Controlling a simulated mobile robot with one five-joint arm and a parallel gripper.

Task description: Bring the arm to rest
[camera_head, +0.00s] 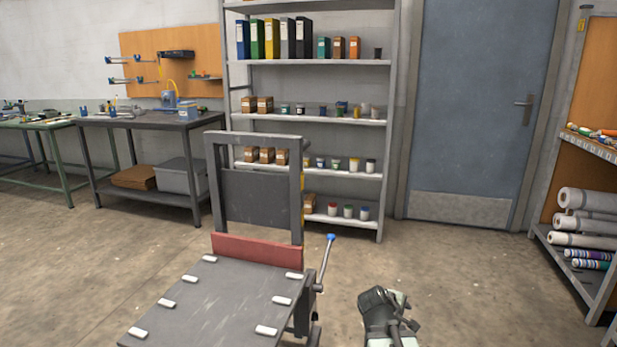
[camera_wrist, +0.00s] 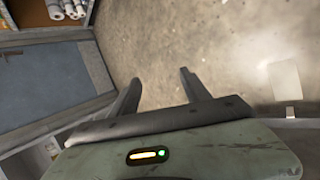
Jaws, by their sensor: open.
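My gripper (camera_wrist: 160,80) shows in the wrist view with its two dark fingers spread apart. Only bare concrete floor shows between and beyond them, and nothing is held. In the head view my gripper and wrist (camera_head: 388,312) are at the bottom, right of the press, clear of it by a strip of floor. The press (camera_head: 215,305) has a flat dark bed with several white clips, a red bar, an upright grey frame and a lever with a blue knob (camera_head: 331,237).
A metal shelf (camera_head: 305,62) with binders and jars stands behind the press. A blue door (camera_head: 472,120) is at the back right. A rack with rolls (camera_head: 590,215) stands far right. A dark workbench (camera_head: 150,121) is at the left. Open floor lies between press and rack.

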